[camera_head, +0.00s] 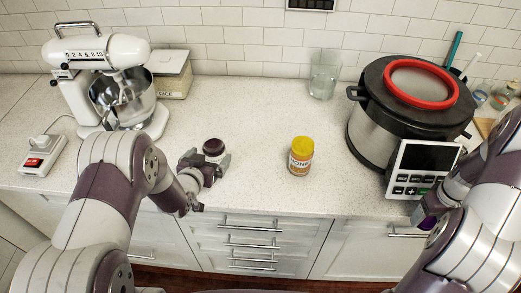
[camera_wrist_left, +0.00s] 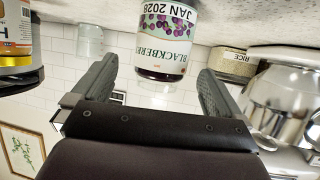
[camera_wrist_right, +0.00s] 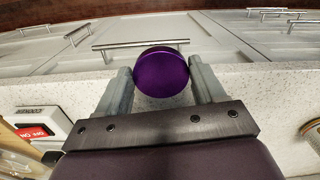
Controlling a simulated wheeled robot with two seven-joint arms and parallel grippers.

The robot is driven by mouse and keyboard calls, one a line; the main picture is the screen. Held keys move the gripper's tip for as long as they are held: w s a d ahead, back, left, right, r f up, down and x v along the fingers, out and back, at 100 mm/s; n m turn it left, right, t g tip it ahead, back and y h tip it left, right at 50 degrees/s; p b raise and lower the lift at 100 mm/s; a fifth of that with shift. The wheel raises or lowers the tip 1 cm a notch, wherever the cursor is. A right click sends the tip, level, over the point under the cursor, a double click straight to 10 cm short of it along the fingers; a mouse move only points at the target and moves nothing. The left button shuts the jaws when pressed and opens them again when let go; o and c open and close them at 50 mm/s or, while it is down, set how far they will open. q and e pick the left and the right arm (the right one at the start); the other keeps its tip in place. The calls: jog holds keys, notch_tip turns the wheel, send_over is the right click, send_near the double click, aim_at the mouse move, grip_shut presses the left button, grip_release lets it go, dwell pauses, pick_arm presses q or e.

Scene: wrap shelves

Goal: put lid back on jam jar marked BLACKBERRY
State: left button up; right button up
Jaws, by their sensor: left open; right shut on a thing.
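The BLACKBERRY jar (camera_head: 213,147) stands on the counter, left of the middle. Its label (camera_wrist_left: 165,30) appears upside down in the left wrist view, and dark jam shows at its top with no lid on it. My left gripper (camera_head: 208,166) is open at the jar's front, its fingers to either side and apart from the glass. My right gripper (camera_wrist_right: 162,76) is shut on a round purple lid (camera_wrist_right: 162,66), held at the counter's front edge by the cooker. In the head view the right gripper is partly hidden by my arm.
A honey jar (camera_head: 301,155) with a yellow lid stands right of the jar. A mixer (camera_head: 110,50), rice box (camera_head: 172,70) and empty glass (camera_head: 324,78) stand behind. The large cooker (camera_head: 375,135) crowds the right. Counter between the two jars is clear.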

aim_at(216, 143)
pick_arm(q)
jog(key=x, duration=0.5)
jog(key=shift+a+r+p, duration=0.1)
jog(key=shift+r+p, duration=0.05)
jog(key=shift+p, duration=0.25)
pick_arm(e)
jog(key=shift+w+r, duration=0.1)
jog(key=shift+r, duration=0.4)
pick_arm(q)
jog(key=shift+s, duration=0.1)
jog(key=shift+r, duration=0.1)
jog(key=c, duration=1.5)
jog(key=shift+o, duration=0.2)
